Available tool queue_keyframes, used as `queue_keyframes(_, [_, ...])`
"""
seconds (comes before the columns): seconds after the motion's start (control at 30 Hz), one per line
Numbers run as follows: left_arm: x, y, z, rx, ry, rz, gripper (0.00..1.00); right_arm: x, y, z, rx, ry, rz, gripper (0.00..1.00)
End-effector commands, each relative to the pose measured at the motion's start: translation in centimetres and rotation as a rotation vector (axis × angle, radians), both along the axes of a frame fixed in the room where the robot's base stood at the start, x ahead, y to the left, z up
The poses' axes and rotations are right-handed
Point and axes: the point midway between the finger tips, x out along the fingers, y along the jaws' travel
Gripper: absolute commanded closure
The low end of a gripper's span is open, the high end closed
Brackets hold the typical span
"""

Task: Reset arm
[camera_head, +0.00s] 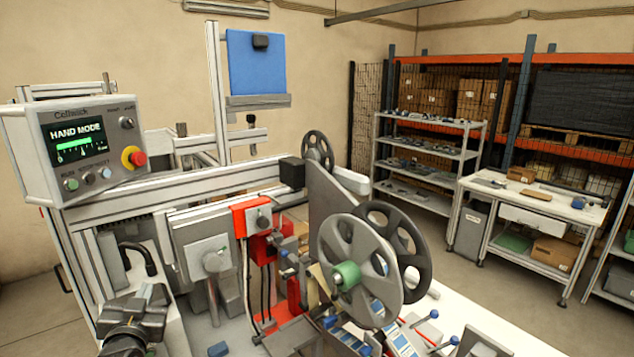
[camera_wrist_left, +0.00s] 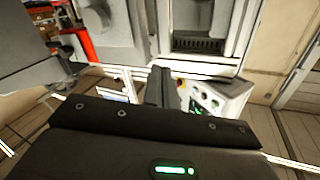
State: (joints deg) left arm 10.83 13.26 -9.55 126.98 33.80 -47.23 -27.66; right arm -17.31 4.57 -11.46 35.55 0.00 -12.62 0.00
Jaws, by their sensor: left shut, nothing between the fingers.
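My left gripper (camera_head: 135,316) is at the lower left of the head view, in front of the machine. Its dark fingers also show in the left wrist view (camera_wrist_left: 162,86), shut with nothing between them. It appears apart from the tape reels. A large grey reel (camera_head: 360,270) with a green hub (camera_head: 345,276) stands upright on the machine, with a dark reel (camera_head: 412,240) behind it. A smaller dark reel (camera_head: 318,150) sits farther back. My right gripper is not in view.
A control box (camera_head: 85,150) reading HAND MODE stands at the left; it also shows in the left wrist view (camera_wrist_left: 212,102). A red box (camera_head: 252,216) is mounted on the machine. A workbench (camera_head: 530,203) and shelves (camera_head: 430,150) stand at the right, with open floor before them.

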Motion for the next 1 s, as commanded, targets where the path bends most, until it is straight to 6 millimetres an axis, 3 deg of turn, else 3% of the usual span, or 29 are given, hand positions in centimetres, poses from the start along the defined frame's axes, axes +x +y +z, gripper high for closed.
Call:
queue_keyframes(0.13, [-4.6, -3.6, -9.4, -0.087, 0.27, -0.107, 1.0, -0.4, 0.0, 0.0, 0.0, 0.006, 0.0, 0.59])
queue_keyframes(0.2, [-7.9, -5.4, -13.7, -0.134, 0.416, -0.148, 1.0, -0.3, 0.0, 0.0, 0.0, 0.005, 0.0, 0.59])
queue_keyframes(0.33, [-14.6, -8.0, -20.0, -0.203, 0.665, -0.191, 1.0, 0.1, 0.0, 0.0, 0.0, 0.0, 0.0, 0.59])
queue_keyframes(0.53, [-23.2, -10.0, -25.1, -0.265, 0.936, -0.199, 1.0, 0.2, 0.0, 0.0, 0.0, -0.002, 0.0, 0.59])
queue_keyframes(0.83, [-33.7, -11.4, -28.3, -0.304, 1.234, -0.169, 1.0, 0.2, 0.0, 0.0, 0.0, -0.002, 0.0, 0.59])
queue_keyframes(1.0, [-32.2, -11.6, -35.0, -0.304, 1.251, -0.168, 1.0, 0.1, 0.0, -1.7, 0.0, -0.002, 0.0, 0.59])
